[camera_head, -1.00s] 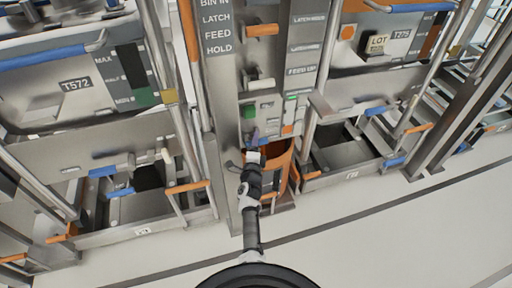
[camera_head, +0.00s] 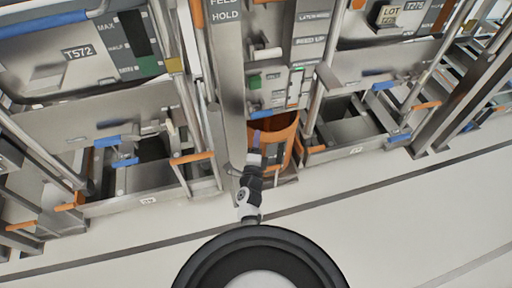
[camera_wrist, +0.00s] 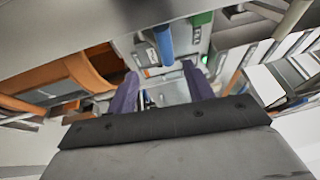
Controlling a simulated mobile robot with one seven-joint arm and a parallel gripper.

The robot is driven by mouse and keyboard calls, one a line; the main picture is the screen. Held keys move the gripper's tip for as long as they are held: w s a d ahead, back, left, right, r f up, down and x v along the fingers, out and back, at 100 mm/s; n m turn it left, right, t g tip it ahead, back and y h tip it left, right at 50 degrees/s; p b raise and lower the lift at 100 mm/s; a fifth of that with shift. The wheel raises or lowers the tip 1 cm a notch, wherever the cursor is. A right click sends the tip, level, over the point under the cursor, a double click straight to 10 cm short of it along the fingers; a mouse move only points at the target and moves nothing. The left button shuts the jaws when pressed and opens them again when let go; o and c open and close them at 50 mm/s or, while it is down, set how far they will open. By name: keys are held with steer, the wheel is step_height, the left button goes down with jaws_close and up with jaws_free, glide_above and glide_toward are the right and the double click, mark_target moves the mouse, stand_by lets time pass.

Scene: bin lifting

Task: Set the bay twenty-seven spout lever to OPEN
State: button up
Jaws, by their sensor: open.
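My gripper (camera_head: 257,140) is in front of the centre column, beside the left edge of an orange bin (camera_head: 285,140). In the wrist view its two purple fingers (camera_wrist: 160,88) are apart, with nothing seen held between them. A blue handle (camera_wrist: 164,45) lies beyond and above the fingers there. In the head view a blue bar (camera_head: 262,113) shows just above the orange bin, above my gripper. No bay number twenty-seven or OPEN mark is readable, so I cannot tell which part is the spout lever.
The right bay has a blue handle (camera_head: 398,137). A green block (camera_head: 254,82) is on the centre panel. Steel posts stand on both sides; the pale floor in front is clear.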

steer(key=shift+s+a, duration=0.1)
steer(key=shift+s, duration=0.95)
steer(key=shift+f, duration=0.1)
